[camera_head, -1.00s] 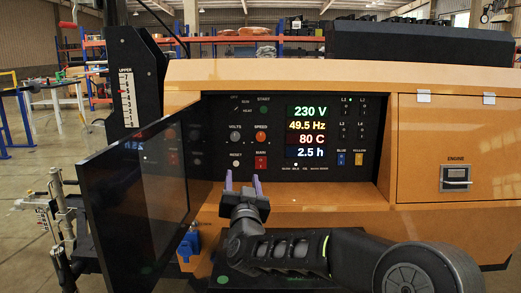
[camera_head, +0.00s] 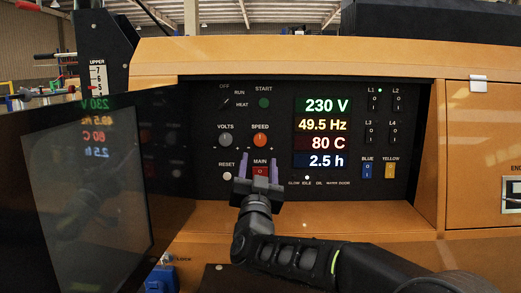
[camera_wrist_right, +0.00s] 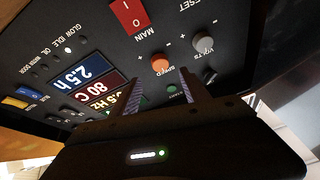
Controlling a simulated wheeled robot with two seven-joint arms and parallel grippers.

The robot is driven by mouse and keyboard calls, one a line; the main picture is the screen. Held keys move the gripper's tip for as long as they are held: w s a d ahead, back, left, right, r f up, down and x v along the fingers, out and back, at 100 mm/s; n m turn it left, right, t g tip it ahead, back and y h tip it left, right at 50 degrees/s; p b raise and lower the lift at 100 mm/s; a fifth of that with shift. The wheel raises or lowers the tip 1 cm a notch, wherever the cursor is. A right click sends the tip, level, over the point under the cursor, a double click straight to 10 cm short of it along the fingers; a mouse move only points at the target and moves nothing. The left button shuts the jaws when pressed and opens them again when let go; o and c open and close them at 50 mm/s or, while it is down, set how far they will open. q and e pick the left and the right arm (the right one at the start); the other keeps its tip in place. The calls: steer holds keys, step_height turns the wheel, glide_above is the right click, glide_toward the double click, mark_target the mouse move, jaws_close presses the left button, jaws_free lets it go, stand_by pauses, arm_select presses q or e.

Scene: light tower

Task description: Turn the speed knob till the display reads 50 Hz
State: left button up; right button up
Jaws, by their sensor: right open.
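The orange speed knob (camera_head: 260,140) is on the black control panel, under the label SPEED. It also shows in the right wrist view (camera_wrist_right: 159,63), near the gripper's fingers. The display (camera_head: 322,125) reads 230 V, 49.5 Hz, 80 C and 2.5 h. My right gripper (camera_head: 259,166) is open and empty, its two purple-grey fingers pointing up in front of the panel, below the knob. In the right wrist view the fingers (camera_wrist_right: 160,92) stand apart with the knob beyond the gap, not between them. My left gripper is not in view.
The grey volts knob (camera_head: 225,140) is left of the speed knob. The red main switch (camera_head: 260,170) is below it, partly behind my gripper. The open dark glass door (camera_head: 90,190) stands at the left. Blue and yellow switches (camera_head: 379,169) are at the right.

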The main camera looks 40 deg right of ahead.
mark_target(260, 141)
steer(key=shift+s+a+r, duration=0.1)
steer(key=shift+r, duration=0.05)
steer(key=x, duration=0.7)
steer(key=shift+w+d+r, duration=0.1)
steer(key=shift+w+d, duration=0.2)
jaws_close()
stand_by(0.5)
